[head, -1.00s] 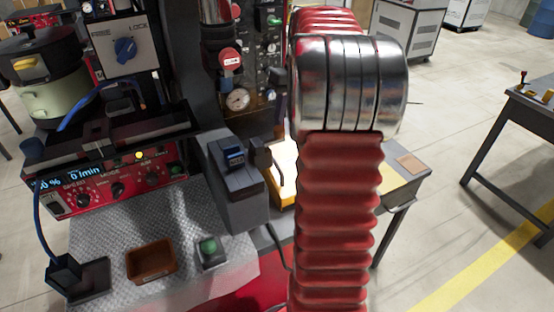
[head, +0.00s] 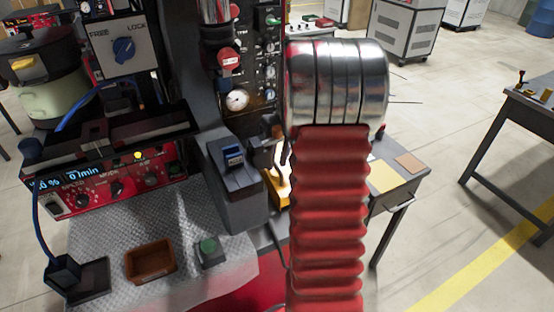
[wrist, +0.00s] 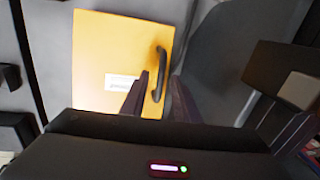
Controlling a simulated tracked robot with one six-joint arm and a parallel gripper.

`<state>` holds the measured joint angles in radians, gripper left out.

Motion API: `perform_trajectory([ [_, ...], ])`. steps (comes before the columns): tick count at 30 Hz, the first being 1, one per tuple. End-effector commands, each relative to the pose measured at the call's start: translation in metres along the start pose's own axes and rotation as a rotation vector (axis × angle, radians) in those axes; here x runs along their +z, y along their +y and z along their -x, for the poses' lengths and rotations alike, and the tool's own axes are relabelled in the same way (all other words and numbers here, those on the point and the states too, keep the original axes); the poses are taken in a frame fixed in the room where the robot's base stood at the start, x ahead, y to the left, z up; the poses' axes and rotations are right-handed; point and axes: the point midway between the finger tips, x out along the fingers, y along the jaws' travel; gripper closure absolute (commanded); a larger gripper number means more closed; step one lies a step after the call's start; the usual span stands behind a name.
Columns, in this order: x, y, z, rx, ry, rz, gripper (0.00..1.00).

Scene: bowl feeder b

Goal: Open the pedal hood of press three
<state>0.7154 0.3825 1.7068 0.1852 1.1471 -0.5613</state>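A yellow hood (wrist: 115,60) with a dark curved handle (wrist: 161,62) and a white label (wrist: 122,83) fills the upper middle of the wrist view. It looks shut there. My gripper (wrist: 159,78) is open, with one dark finger on each side of the handle's lower part. I cannot tell whether either finger touches the handle. In the head view, part of the yellow hood (head: 275,190) shows beside the grey housing; my red, ribbed arm hides the rest of it and most of my gripper.
A grey post with a blue switch (head: 234,158) stands close left of the hood. A metal plate (head: 190,215) holds a brown tray (head: 150,263) and a green button (head: 208,246). A small table (head: 413,184) is to the right; open floor lies beyond it.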

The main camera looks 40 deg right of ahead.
Motion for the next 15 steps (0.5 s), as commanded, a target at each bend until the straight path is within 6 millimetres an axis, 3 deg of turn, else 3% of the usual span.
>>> perform_trajectory([
  [10,0.0000,-0.0005,-0.0033,0.000,0.000,0.001,0.73],
  [15,-0.0001,-0.0006,-0.0032,0.000,0.000,0.001,0.85],
])
